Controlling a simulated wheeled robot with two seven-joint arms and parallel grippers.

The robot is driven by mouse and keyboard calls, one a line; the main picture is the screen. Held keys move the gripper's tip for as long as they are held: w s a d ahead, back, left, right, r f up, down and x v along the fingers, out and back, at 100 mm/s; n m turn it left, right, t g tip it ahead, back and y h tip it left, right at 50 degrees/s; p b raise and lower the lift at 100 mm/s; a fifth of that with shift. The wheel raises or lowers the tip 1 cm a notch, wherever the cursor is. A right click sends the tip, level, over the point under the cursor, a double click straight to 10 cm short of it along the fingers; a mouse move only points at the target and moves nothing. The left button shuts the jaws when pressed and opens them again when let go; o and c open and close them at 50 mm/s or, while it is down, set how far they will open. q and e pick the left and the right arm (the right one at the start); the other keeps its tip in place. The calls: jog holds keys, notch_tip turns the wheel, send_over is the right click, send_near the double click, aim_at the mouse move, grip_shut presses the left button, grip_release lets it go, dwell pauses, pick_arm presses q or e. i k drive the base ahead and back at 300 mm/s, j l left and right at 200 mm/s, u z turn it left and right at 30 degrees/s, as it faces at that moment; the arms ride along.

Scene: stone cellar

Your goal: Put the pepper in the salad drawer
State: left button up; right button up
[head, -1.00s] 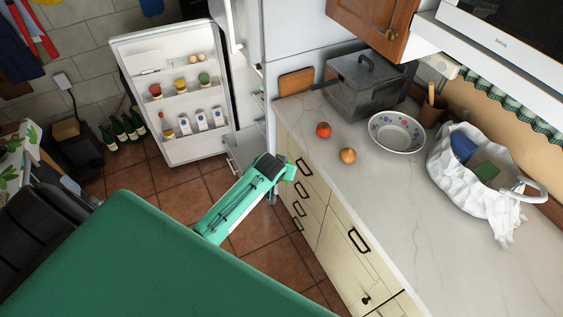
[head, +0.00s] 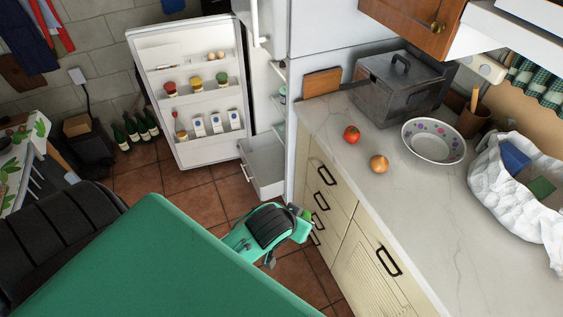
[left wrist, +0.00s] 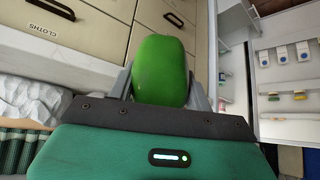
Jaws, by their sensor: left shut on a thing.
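My left gripper (head: 302,226) is in front of the cabinet drawers, below the countertop edge. In the left wrist view the gripper (left wrist: 160,92) is shut on a green pepper (left wrist: 160,65), with a grey finger on each side of it. A little of the pepper (head: 307,213) shows at the gripper's tip in the head view. The salad drawer (head: 265,165) is a pale bin low in the open fridge, pulled out, to the left of and beyond my gripper. Its inside is only partly visible. My right gripper is not in view.
The fridge door (head: 187,90) stands wide open at left, its shelves holding jars, cartons and eggs. The counter (head: 400,200) holds a tomato (head: 352,134), an onion (head: 379,163), a bowl (head: 434,141) and a metal box (head: 398,88). Tiled floor (head: 190,195) is clear before the fridge.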

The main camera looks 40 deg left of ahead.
aim_at(274, 168)
jog(key=i+j+z, duration=0.1)
jog(key=j, duration=0.4)
jog(key=i+j+z, duration=0.1)
jog(key=j, duration=0.35)
jog(key=i+j+z, duration=0.15)
jog(key=j, duration=0.35)
jog(key=i+j+z, duration=0.1)
jog(key=j, duration=0.4)
